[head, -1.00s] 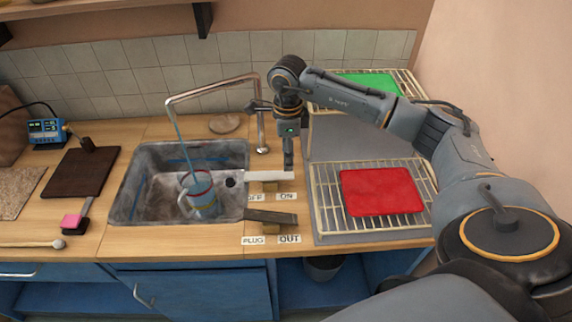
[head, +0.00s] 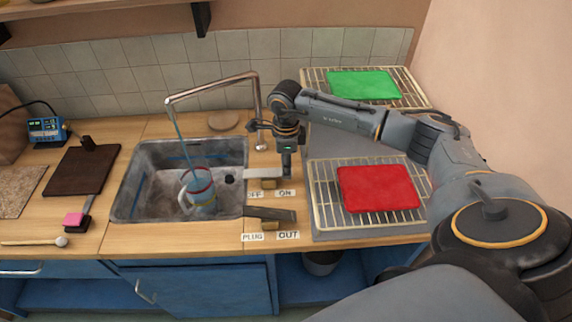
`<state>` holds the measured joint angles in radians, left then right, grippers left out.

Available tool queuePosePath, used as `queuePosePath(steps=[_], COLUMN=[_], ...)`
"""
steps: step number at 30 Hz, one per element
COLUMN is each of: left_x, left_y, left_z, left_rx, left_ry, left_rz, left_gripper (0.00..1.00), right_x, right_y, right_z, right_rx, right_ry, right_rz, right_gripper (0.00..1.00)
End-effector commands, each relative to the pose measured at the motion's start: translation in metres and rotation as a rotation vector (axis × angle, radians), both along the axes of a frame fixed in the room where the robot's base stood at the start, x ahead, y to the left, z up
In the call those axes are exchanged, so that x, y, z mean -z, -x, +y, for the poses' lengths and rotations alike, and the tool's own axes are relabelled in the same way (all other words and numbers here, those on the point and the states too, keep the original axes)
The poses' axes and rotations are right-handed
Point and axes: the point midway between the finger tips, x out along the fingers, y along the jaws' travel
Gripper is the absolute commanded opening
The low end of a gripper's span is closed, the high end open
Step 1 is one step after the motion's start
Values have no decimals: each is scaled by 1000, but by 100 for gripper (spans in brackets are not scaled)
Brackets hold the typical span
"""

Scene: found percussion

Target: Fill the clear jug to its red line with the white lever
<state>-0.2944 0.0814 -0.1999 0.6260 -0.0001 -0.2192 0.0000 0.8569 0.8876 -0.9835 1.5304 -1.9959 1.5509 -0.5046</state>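The clear jug (head: 201,196) stands in the sink with its handle to the left and a red line around it. A thin blue stream runs from the tap spout down into the jug. The water level is too small to read against the line. The white lever (head: 262,172) lies at the sink's right side, above the OFF and ON labels. My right gripper (head: 287,172) points down at the lever's right end, close to or touching it. Its fingers look close together, but whether they are shut is unclear. My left gripper is not in view.
The sink (head: 126,190) has a bent tap pipe (head: 215,86) over it. A dark lever (head: 270,215) sits by the PLUG and OUT labels. Wire racks with a red mat (head: 377,188) and a green mat (head: 364,85) stand right. A dark board (head: 80,172) lies left.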

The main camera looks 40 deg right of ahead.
Motion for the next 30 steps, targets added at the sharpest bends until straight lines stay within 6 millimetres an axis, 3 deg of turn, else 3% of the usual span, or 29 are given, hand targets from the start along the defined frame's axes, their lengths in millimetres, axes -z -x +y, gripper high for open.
queuePosePath(steps=[5, 15, 26, 27, 30], left_x=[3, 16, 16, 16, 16], left_y=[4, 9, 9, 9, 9], left_z=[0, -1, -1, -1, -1], left_rx=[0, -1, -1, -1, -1], left_ry=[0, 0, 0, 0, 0], left_rz=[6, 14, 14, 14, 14], left_gripper=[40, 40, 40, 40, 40], right_x=[-1, -12, -14, -14, -14], right_y=[-2, -8, -7, -7, -7], right_z=[2, 11, 11, 11, 11], right_rx=[-2, -1, 1, 1, 1], right_ry=[25, 239, 265, 265, 265], right_rz=[14, 143, 160, 160, 160], right_gripper=[0, 0, 0, 34, 53])
